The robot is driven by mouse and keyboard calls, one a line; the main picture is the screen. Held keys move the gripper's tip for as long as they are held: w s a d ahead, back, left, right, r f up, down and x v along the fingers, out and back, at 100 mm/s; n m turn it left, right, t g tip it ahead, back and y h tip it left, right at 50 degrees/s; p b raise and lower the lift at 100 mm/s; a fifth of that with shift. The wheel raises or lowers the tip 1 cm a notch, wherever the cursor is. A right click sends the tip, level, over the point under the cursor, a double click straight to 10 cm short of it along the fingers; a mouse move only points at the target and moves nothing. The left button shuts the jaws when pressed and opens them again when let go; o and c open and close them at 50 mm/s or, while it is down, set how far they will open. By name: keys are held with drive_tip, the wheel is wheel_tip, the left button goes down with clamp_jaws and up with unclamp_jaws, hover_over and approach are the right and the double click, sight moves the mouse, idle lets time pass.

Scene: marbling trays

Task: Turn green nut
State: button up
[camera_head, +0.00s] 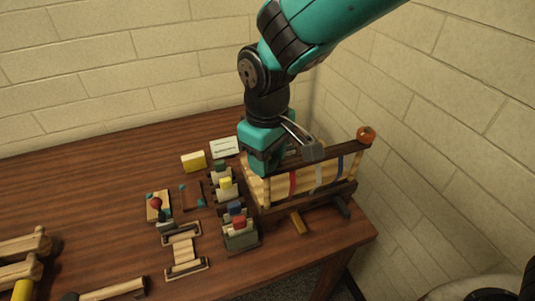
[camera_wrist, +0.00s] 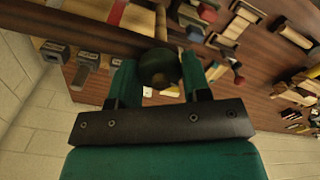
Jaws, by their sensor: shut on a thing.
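The green nut (camera_wrist: 158,68) is a dark green, rounded knob at the end of a wooden rail in the wrist view. My gripper (camera_wrist: 157,74) has its two teal fingers on either side of the nut and is shut on it. In the head view my gripper (camera_head: 263,168) points down at the left end of the wooden rack (camera_head: 312,194). There the gripper hides the green nut. An orange nut (camera_head: 366,135) sits at the right end of the rack's upper rail.
Red (camera_head: 293,182), white and blue strips hang on the rack. Several coloured-topped pieces, one with a yellow top (camera_head: 225,184), stand left of it. A yellow block (camera_head: 193,161) and white card (camera_head: 224,147) lie behind. A wall is close on the right.

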drive_tip(key=shift+m, duration=0.6)
drive_tip(key=o, duration=0.9)
drive_tip(key=shift+r, duration=0.1)
wheel_tip(320, 180, up, 17)
drive_tip(key=shift+r+b, duration=0.1)
drive_tip(key=shift+b, duration=1)
